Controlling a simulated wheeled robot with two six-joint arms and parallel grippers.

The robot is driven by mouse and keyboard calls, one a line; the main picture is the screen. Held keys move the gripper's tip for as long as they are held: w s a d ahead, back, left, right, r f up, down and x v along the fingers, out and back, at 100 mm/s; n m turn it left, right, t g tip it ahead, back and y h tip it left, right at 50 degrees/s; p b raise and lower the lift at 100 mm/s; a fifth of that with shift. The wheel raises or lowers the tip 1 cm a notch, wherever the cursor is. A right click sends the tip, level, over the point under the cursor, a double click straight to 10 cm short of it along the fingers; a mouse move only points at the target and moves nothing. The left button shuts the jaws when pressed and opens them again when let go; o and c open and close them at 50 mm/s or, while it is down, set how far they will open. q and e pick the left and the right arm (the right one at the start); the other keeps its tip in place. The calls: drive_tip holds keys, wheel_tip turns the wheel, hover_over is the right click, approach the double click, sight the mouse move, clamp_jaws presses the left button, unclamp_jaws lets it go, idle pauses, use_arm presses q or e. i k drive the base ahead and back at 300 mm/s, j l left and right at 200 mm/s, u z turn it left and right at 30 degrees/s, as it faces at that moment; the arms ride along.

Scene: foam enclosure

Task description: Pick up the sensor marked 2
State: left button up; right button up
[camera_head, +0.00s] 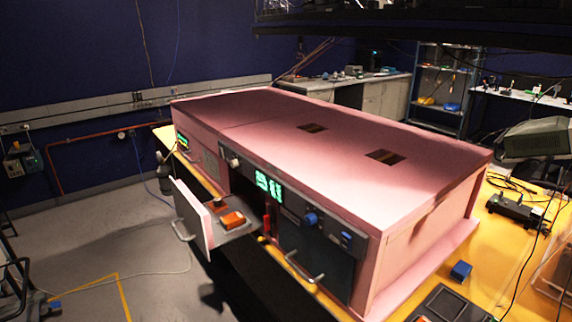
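No sensor with a readable mark 2 shows in the head view; markings are too small to read. A pink foam enclosure (330,120) stands on a yellow-topped table (484,244). On its front left, a pulled-out drawer or tray (240,230) holds an orange block (232,219) and a small dark-and-red item (217,203). I cannot tell whether either is a sensor. A small blue block (461,270) lies on the table right of the enclosure. Neither of my grippers is in view.
A pink panel with a handle (191,215) stands out from the enclosure's front. A closed dark front (315,255) has a handle. A black tray (450,305) and black device (516,211) lie on the table. The floor at left is mostly clear.

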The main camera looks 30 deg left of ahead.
sight(217, 201)
drive_tip(key=u, duration=1.6)
drive_tip(key=i+j+z, duration=0.35)
drive_tip(key=i, duration=0.2)
drive_tip(key=i+j+z, duration=0.7)
drive_tip(key=i+j, duration=0.2)
drive_tip(key=j, duration=0.1)
